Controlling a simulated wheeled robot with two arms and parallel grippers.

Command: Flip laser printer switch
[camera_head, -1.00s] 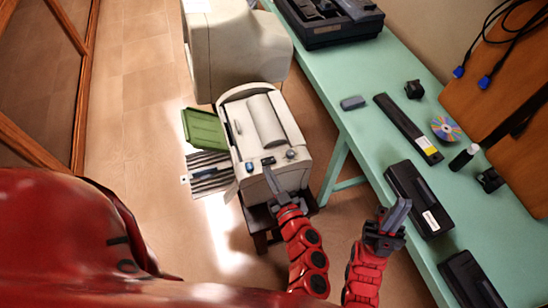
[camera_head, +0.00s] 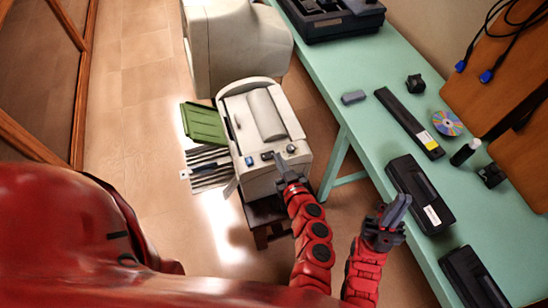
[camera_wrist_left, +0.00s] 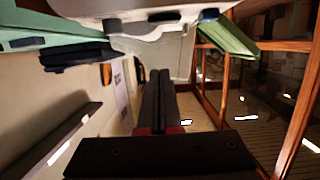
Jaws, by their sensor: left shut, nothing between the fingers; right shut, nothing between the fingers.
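The white laser printer (camera_head: 262,118) stands on a low dark stand, and its edge shows at the top of the left wrist view (camera_wrist_left: 160,45). The switch's setting is too small to tell. My left gripper (camera_head: 280,162) is shut and empty at the printer's near edge, just right of the switch; I cannot tell whether it touches the printer. The shut fingers also show in the left wrist view (camera_wrist_left: 160,85). My right gripper (camera_head: 398,208) is shut and empty, beside the green table.
The green table (camera_head: 368,135) runs along the right, holding black cartridges (camera_head: 420,192), a disc (camera_head: 447,123) and a dark bottle (camera_head: 465,152). A larger beige machine (camera_head: 235,45) stands behind the printer. A green panel (camera_head: 203,122) sticks out at its left. Open floor lies left.

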